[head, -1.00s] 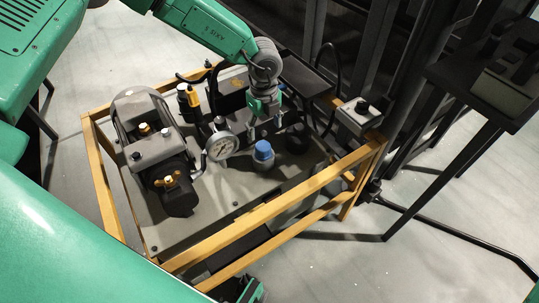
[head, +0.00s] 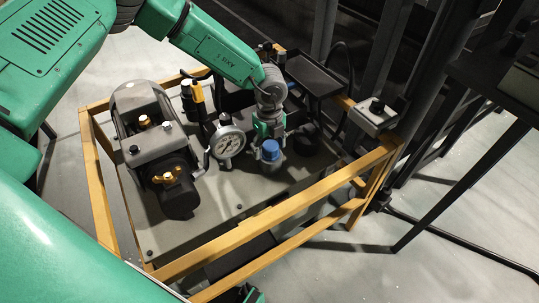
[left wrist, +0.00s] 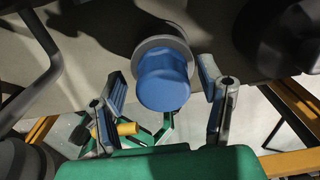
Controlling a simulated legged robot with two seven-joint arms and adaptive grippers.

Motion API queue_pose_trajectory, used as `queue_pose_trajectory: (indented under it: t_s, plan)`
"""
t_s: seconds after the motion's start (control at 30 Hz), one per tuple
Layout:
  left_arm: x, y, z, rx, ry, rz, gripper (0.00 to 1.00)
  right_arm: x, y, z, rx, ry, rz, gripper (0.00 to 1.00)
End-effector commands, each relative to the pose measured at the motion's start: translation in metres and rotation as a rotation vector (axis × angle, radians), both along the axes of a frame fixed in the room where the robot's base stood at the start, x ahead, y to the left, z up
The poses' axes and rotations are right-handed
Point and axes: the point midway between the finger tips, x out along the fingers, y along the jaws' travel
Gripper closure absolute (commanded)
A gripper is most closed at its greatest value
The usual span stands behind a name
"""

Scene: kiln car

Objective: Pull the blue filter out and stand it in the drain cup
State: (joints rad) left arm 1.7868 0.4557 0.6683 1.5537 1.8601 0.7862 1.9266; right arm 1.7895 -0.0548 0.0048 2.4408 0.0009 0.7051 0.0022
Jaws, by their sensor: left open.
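The blue filter (head: 270,150) stands upright in a grey collar on the skid's deck, right of the round gauge. In the left wrist view its blue cap (left wrist: 163,85) sits between my left gripper's (left wrist: 162,88) two fingers, which are apart with a visible gap on each side. In the head view my left gripper (head: 270,136) is at the filter, partly hidden by its own wrist. A dark round cup-like thing (head: 305,140) stands right of the filter; I cannot tell whether it is the drain cup. A green part, seemingly my right gripper (head: 250,294), shows at the bottom edge.
A yellow frame (head: 275,222) rings the deck. A pump with a motor (head: 157,145) stands at left, the gauge (head: 228,143) close beside the filter. A dark tray (head: 315,76) and a grey box (head: 374,117) are behind at right. The front deck is mostly clear.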

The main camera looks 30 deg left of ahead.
Motion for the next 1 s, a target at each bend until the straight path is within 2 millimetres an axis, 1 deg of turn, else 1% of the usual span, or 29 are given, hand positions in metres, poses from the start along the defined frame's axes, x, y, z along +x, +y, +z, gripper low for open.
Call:
queue_pose_trajectory:
  t_s: [0.5,0.83,1.0]
  plan:
    - [0.0000,-0.0007,0.0003,0.000,0.000,-0.001,0.38,-0.0001,-0.0002,0.0005,0.000,0.000,0.000,0.60]
    - [-0.0021,0.0006,0.0015,0.001,0.001,-0.001,0.38,0.0000,0.0000,0.0087,0.000,0.000,0.000,0.60]
    - [-0.0023,0.0001,0.0008,0.001,0.000,-0.001,0.38,0.0000,0.0000,0.0090,0.000,0.000,0.000,0.60]
